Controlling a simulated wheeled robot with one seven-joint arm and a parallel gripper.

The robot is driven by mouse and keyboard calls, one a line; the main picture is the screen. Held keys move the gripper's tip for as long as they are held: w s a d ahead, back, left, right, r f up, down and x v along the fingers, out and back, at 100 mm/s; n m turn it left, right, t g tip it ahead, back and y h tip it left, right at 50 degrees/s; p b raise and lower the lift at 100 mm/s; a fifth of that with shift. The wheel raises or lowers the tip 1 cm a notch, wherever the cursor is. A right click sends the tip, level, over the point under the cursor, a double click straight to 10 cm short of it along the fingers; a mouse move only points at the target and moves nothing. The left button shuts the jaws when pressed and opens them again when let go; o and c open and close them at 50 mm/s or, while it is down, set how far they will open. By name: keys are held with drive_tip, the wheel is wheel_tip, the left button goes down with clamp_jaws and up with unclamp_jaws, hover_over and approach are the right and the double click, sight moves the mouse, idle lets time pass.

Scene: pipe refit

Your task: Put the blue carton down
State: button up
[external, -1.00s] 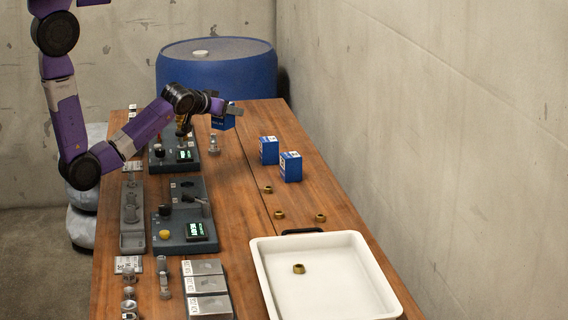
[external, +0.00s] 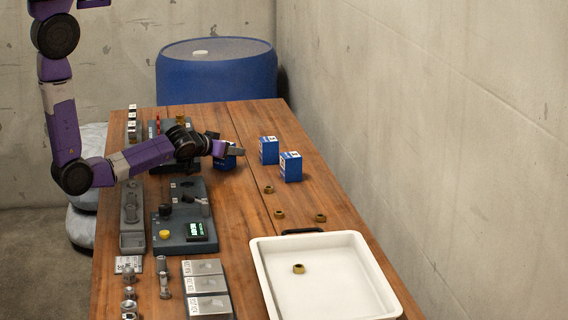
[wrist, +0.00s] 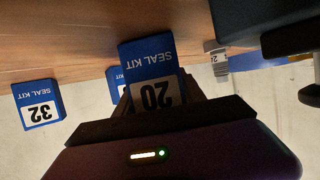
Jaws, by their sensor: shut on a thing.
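My gripper (external: 233,152) is shut on a blue carton (external: 226,162), low over the far middle of the wooden table. My gripper and arm hide much of the carton in the external view. In the wrist view the carton (wrist: 147,56) shows "SEAL KIT" and "20", upside down in the picture, between the fingers of my gripper (wrist: 160,98). I cannot tell whether its base touches the table. Two like blue cartons stand to its right, a farther one (external: 269,150) and a nearer one (external: 290,167). One marked "32" also shows in the wrist view (wrist: 38,103).
The wooden table (external: 245,205) has free room between the cartons and the control panel (external: 181,232). Several brass rings (external: 279,214) lie nearer, before a white tray (external: 262,285) holding another. Grey labelled blocks (external: 203,286) stand at the near left. A blue drum (external: 215,75) stands behind.

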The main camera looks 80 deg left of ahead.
drive_tip(key=shift+f, duration=0.25)
drive_tip(key=o, duration=1.4)
drive_tip(key=shift+r, duration=0.1)
drive_tip(key=shift+c, duration=0.2)
drive_tip(key=shift+r, duration=0.2)
drive_tip(key=b+v, duration=0.1)
drive_tip(key=v, duration=1.1)
